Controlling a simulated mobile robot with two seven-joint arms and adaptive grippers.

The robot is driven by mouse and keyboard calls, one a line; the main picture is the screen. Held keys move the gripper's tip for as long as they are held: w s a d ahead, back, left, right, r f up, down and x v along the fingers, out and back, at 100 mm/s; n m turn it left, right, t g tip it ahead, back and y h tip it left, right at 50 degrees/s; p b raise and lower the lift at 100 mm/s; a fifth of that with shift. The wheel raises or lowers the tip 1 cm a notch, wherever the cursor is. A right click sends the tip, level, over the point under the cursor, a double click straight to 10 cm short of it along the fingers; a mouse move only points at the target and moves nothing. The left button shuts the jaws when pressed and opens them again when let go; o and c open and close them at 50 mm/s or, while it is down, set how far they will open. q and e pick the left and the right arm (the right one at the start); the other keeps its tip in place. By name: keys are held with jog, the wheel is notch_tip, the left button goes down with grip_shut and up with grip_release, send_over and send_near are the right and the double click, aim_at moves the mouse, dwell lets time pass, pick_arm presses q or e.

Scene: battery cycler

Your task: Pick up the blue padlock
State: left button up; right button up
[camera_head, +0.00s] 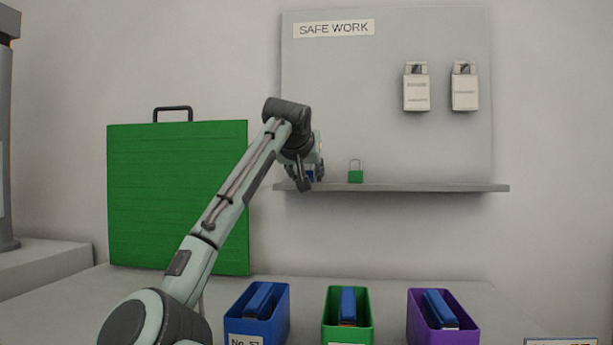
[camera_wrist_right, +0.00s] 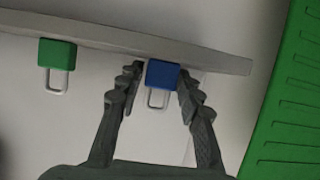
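The blue padlock (camera_wrist_right: 162,74) sits on the shelf, its body between the fingers of my right gripper (camera_wrist_right: 159,86) in the wrist view. The fingers stand open on either side of it, very close to the body; I cannot tell whether either one touches. In the head view my right gripper (camera_head: 311,182) is at the left part of the shelf, and only a small bit of the blue padlock (camera_head: 310,176) shows behind the fingers. My left gripper is not in view.
A green padlock (camera_head: 356,176) stands on the same shelf (camera_head: 430,188), right of the gripper. A green panel (camera_head: 170,200) with a handle stands left. Blue (camera_head: 275,325), green (camera_head: 365,325) and purple (camera_head: 470,325) bins are below. Two white boxes (camera_head: 417,90) (camera_head: 464,90) hang on the board.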

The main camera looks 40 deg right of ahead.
grip_shut()
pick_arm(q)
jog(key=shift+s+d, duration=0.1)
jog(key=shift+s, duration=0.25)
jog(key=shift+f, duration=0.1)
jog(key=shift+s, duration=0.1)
pick_arm(e)
jog(key=shift+r, duration=0.1)
